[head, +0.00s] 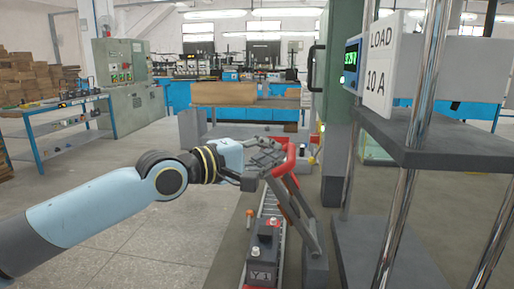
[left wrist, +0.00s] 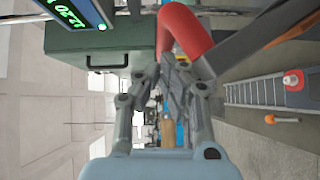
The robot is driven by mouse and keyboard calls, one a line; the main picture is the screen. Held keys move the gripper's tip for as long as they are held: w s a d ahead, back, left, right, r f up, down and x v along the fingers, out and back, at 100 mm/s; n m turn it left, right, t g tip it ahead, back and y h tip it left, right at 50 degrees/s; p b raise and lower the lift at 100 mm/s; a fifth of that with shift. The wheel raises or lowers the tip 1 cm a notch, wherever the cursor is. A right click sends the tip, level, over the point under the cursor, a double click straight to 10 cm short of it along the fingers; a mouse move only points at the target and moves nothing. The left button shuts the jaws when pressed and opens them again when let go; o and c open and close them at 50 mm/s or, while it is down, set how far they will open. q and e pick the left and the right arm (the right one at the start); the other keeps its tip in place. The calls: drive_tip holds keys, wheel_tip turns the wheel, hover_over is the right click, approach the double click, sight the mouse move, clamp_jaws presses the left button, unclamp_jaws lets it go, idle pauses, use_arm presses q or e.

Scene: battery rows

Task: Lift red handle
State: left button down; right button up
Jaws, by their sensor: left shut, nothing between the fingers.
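The red handle (head: 289,160) is a thick red bar on grey lever arms (head: 303,215), standing over a narrow track. In the left wrist view the red handle (left wrist: 185,30) curves in from the top, close to the fingertips. My left gripper (head: 266,163) is right beside the handle, on its left in the head view. In the left wrist view the fingers of my left gripper (left wrist: 172,80) are shut with nothing between them. I cannot tell whether they touch the handle. My right gripper is not in view.
A grey shelf rack (head: 430,140) with chrome posts and a "LOAD 10 A" sign (head: 381,62) is close on the right. Open floor (head: 190,225) lies left.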

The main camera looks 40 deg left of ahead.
use_arm(q)
drive_tip(key=w+d+r+m+g+y+p, duration=0.1)
drive_tip(key=w+d+r+m+g+p, duration=0.1)
drive_tip(key=d+p, duration=0.5)
drive_tip(key=shift+w+r+m+g+y+p, duration=0.25)
drive_tip(key=shift+w+m+g+y+p, duration=0.2)
drive_tip(key=shift+w, duration=0.5)
